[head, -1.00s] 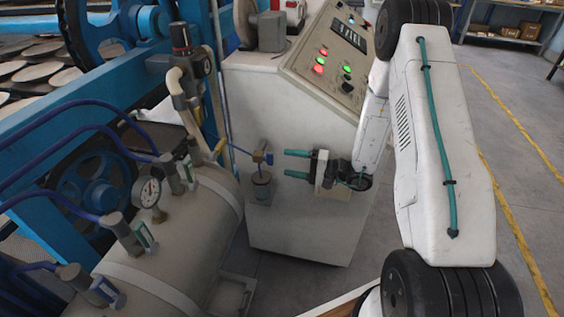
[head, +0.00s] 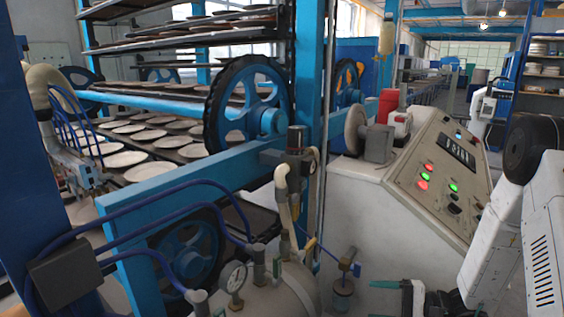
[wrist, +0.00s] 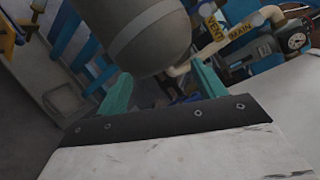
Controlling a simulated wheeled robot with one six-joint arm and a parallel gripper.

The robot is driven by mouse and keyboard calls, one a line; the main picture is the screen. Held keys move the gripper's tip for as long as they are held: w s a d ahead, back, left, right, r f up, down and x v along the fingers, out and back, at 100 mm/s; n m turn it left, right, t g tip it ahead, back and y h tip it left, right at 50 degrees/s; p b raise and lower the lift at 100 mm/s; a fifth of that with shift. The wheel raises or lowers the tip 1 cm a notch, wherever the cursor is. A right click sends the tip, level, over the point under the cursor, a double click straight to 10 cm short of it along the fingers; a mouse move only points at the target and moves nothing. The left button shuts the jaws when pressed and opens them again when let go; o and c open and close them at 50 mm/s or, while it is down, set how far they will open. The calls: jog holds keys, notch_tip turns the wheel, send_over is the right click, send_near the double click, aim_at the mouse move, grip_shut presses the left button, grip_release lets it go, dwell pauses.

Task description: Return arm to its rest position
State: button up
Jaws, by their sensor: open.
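My gripper (head: 388,299) is low in the head view, in front of the white control console (head: 375,210). Its teal fingers point left and are spread apart with nothing between them; the lower one is partly cut off by the frame edge. In the wrist view the gripper (wrist: 163,92) shows both teal fingers apart and empty, with the grey tank (wrist: 150,35) beyond them. My white arm enters at the right of the head view, bent and partly out of frame.
A small cup (head: 343,289) under a brass fitting is just left of my fingers. A pressure gauge (head: 233,277) and blue hoses are further left. Racks of plates (head: 150,170) and a black-rimmed blue wheel (head: 250,105) stand behind.

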jog(key=s+r+n+g+h, duration=0.3)
jog(key=s+r+n+h, duration=0.5)
jog(key=s+r+h, duration=0.7)
jog(key=s+r, duration=1.1)
jog(key=r, duration=0.1)
jog(key=shift+d+n+h, duration=0.3)
jog(key=shift+d+h, duration=0.05)
jog(key=shift+h, duration=0.05)
